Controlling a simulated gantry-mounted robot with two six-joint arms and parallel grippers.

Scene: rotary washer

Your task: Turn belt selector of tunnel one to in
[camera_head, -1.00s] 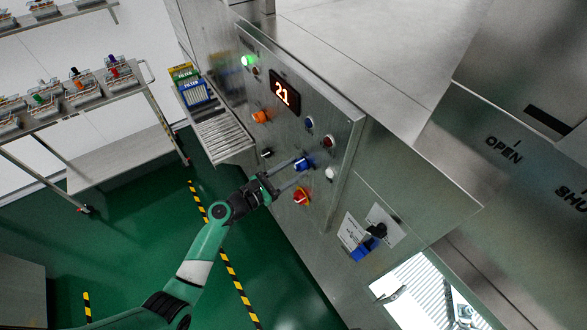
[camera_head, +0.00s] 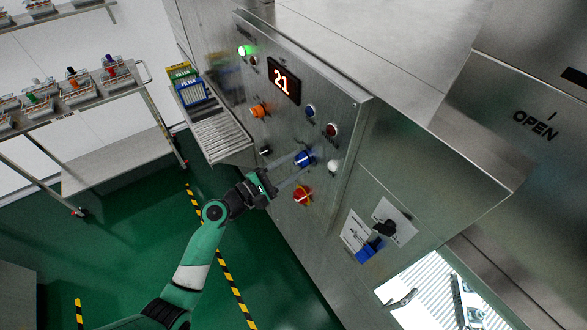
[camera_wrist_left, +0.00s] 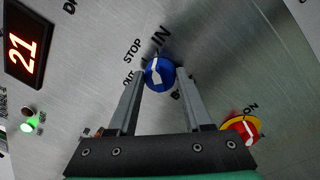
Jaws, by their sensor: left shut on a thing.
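The blue selector knob (camera_head: 304,158) is on the steel control panel (camera_head: 345,115). In the left wrist view the blue knob (camera_wrist_left: 160,72) sits between the fingertips and carries a white mark. The labels "STOP" and "IN" are printed above it, STOP to the left and IN to the right. Which label the mark points at is hard to tell. My left gripper (camera_head: 295,166) reaches the panel from the lower left and is shut on the blue knob; its fingers (camera_wrist_left: 163,80) lie on both sides of it. My right gripper is not in view.
A red knob on a yellow plate (camera_head: 302,195) is just below the blue knob. An orange knob (camera_head: 259,110), a white button (camera_head: 333,166) and a black switch (camera_head: 265,151) are nearby. A display (camera_head: 283,80) reads 21. A roller conveyor (camera_head: 222,133) stands left of the panel.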

